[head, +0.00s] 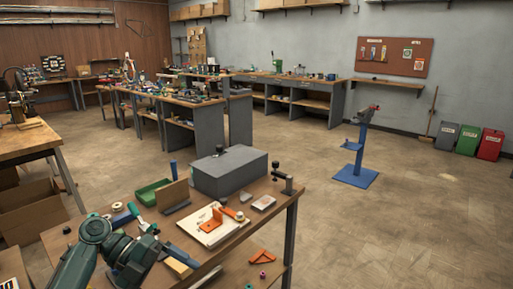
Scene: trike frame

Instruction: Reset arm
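One of my arms, dark green-grey, comes in from the lower left over the near bench (225,262). Its bent joints show, but I cannot make out gripper fingers on it. My other arm does not show. On the bench, a pale board (200,232) carries an orange angled part (212,222). A flat orange triangular piece (262,258) lies lower down near the right side. My arm hides part of the bench's left side.
A grey box (230,172) and a green tray (153,192) stand at the bench's back. A blue stand (355,180) is on the floor to the right. Cluttered workbenches (180,100) fill the back left. The right floor is mostly clear.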

